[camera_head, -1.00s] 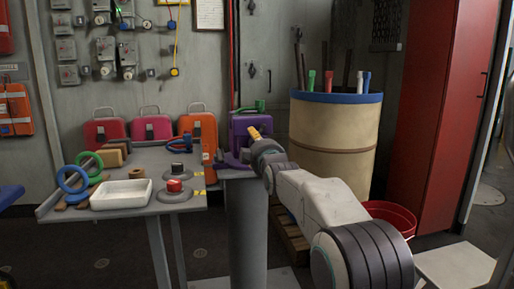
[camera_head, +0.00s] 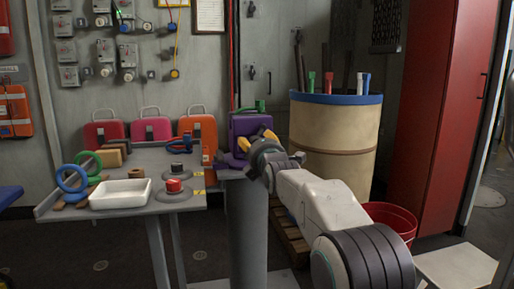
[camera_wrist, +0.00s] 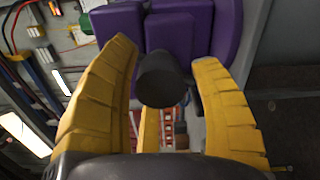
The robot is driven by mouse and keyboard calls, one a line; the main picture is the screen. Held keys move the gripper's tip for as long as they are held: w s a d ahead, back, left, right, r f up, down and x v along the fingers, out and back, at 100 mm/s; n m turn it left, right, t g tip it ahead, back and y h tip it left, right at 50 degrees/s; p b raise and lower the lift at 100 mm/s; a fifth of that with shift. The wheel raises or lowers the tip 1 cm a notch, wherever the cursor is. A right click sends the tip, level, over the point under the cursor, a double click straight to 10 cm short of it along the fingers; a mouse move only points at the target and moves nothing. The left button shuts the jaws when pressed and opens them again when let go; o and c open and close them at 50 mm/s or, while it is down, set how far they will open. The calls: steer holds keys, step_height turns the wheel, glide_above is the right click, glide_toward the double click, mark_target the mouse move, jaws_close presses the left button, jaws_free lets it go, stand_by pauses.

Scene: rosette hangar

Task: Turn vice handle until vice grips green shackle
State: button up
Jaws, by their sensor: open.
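The purple vice (camera_head: 239,128) stands on a grey pedestal, right of the side table. A small green piece (camera_head: 260,105), likely the green shackle, shows at its top; the jaws' hold on it cannot be seen. My gripper (camera_head: 257,139) is right at the vice's front, its yellow fingers apart. In the wrist view, my gripper (camera_wrist: 165,95) is open, with a dark round cylinder (camera_wrist: 163,80), likely the vice's screw end or handle hub, between the fingers. The purple vice body (camera_wrist: 185,25) lies behind it. The fingers do not clearly touch the cylinder.
The grey table (camera_head: 130,206) at left holds a white tray (camera_head: 121,194), rings and a red button (camera_head: 174,186). A large tan drum (camera_head: 335,135) and a red bucket (camera_head: 391,216) stand at right, beyond my arm. Coloured cases line the wall.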

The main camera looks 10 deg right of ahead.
steer(key=n, duration=0.6)
steer(key=shift+n, duration=0.3)
steer(key=n, duration=0.6)
steer(key=shift+n+b, duration=0.3)
steer(key=shift+b, duration=0.1)
steer(key=c, duration=1.1)
steer(key=m, duration=0.5)
steer(key=shift+m, duration=0.3)
steer(key=m, duration=0.5)
steer(key=shift+w+r+m, duration=0.1)
steer(key=shift+m, duration=0.3)
steer(key=m, duration=0.3)
steer(key=shift+m, duration=0.3)
